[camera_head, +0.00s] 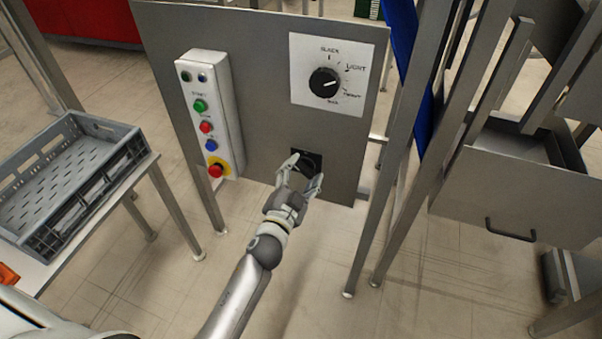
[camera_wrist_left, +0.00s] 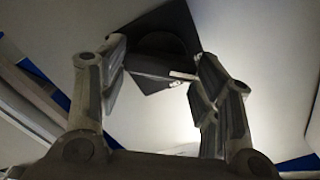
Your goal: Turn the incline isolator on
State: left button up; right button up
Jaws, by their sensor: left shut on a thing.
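The isolator is a black rotary knob (camera_head: 307,161) on a dark square plate, low on the grey control panel (camera_head: 265,95). My left gripper (camera_head: 304,171) is at this knob, with one finger on each side, and is shut on it. In the left wrist view the dark knob (camera_wrist_left: 160,66) with a light mark on it shows between the two fingers (camera_wrist_left: 158,88). The fingers hide part of the knob in the head view, and I cannot read its position. My right gripper is not in view.
Above is a white plate with a larger black dial (camera_head: 323,82). At the left is a white button box (camera_head: 211,110) with a red emergency stop (camera_head: 216,170). A grey crate (camera_head: 70,185) stands on a table at the left. Metal posts (camera_head: 400,180) and a drawer (camera_head: 515,195) are at the right.

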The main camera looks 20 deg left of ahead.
pick_arm(q)
jog(key=m, duration=0.3)
jog(key=shift+d+f+m, duration=0.1)
jog(key=shift+m, duration=2.4)
jog(key=shift+f+m, duration=0.1)
jog(key=shift+m, duration=0.9)
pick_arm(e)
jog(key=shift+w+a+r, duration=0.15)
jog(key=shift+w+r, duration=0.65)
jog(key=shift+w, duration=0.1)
pick_arm(q)
jog(key=o, duration=1)
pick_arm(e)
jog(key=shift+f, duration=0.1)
